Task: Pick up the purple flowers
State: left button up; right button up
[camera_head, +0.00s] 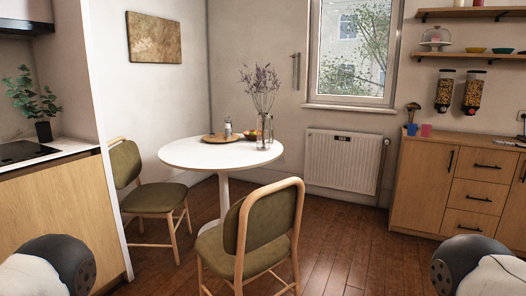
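The purple flowers (262,87) stand upright in a clear glass vase (265,132). The vase stands near the right side of a round white table (190,157), in the middle of the room. Dark rounded parts with white casings show in the lower left and lower right corners; these are parts of my arms. Neither gripper's fingers show, and both arms are well apart from the flowers.
A chair (254,236) with a green seat stands in front of the table, and another (154,196) stands at its left. A wooden tray (219,138) lies on the table. Wooden cabinets (420,174) line the right. Bare floor lies right of the front chair.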

aim_at(258, 84)
jog(key=i+l+u, duration=0.1)
jog(key=i+l, duration=0.4)
jog(key=l, duration=0.15)
jog(key=i+l+u, duration=0.15)
jog(key=l, duration=0.2)
jog(key=i+l+u, duration=0.1)
jog(key=i+l, duration=0.4)
jog(key=l, duration=0.2)
jog(key=i+l+u, duration=0.15)
jog(key=l, duration=0.25)
jog(key=i+l+u, duration=0.1)
jog(key=i+l, duration=0.15)
jog(key=l, duration=0.15)
jog(key=i+l, duration=0.15)
jog(key=l, duration=0.25)
jog(key=i+l+u, duration=0.1)
jog(key=l, duration=0.2)
jog(key=i+l, duration=0.25)
jog(key=i+l+u, duration=0.15)
jog(key=l, duration=0.2)
jog(key=i+l, duration=0.15)
jog(key=l, duration=0.15)
jog(key=i+l+u, duration=0.15)
jog(key=l, duration=0.2)
